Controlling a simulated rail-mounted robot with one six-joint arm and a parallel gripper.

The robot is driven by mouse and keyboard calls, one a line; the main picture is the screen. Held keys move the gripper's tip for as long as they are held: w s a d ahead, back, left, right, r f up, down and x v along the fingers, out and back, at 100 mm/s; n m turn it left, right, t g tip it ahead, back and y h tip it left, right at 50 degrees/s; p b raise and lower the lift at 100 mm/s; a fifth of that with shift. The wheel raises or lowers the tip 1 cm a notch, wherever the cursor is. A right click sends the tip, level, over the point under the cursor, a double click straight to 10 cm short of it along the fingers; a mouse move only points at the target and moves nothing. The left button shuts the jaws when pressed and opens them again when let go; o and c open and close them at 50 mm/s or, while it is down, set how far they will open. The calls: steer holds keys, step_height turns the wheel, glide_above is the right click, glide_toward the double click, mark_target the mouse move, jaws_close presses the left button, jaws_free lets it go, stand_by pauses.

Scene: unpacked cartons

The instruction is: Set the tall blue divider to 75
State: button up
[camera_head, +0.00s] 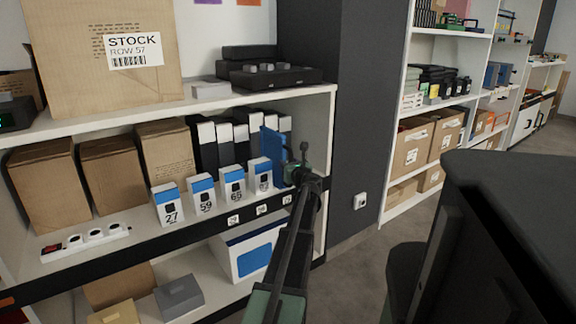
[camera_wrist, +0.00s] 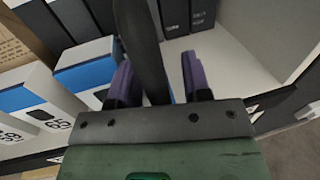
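The tall blue divider (camera_head: 269,143) stands upright on the middle shelf (camera_head: 136,216) in the head view, near the right end of a row of blue-and-white numbered boxes. Its lower part is partly hidden by the last box and my gripper. My gripper (camera_head: 303,172) is just right of and in front of it; I cannot tell whether they touch. In the wrist view my gripper (camera_wrist: 157,82) has its two purple fingers apart.
Boxes marked 27 (camera_head: 168,206), 59 (camera_head: 203,197) and 65 (camera_head: 233,186) stand left of a last box (camera_head: 261,175) whose number is unclear. Black-and-white binders (camera_head: 207,146) stand behind. The shelf's right side wall (camera_head: 325,150) is close to my gripper. Cartons (camera_head: 112,172) fill the left.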

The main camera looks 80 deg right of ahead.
steer(key=v, duration=1)
steer(key=shift+s+a, duration=0.25)
steer(key=shift+a, duration=0.1)
